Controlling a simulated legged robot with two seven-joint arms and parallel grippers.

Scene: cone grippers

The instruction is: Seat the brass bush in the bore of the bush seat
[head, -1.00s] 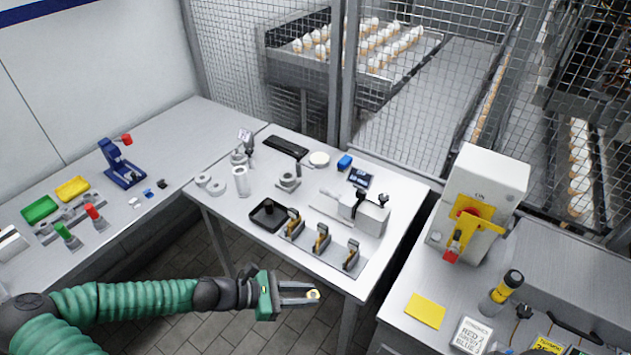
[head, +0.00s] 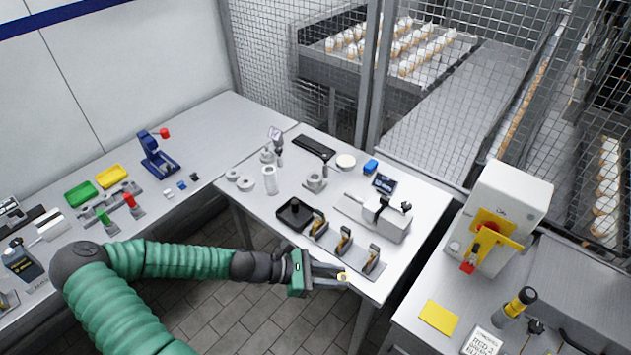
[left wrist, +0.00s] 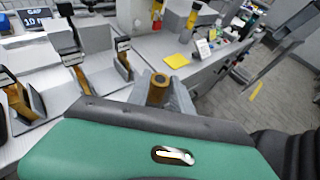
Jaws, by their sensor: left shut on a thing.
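The brass bush (head: 343,277) is a small yellow-gold ring at the tips of my left gripper (head: 331,276). In the left wrist view the bush (left wrist: 158,90) stands between the two grey fingers, its dark hole facing up. The left gripper is shut on it, by the table's front edge in the head view. A grey block with a round collar (head: 315,182), which looks like the bush seat, stands mid-table, apart from and beyond the gripper. Its bore is too small to make out. My right gripper is not in view.
Between gripper and block lie a black tray (head: 280,222) and a plate with several upright brass-coloured clamps (head: 343,242). A grey vise-like device (head: 388,220) stands right of the block. A white cylinder (head: 269,181) stands to its left. A gap separates the right-hand bench (head: 405,305).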

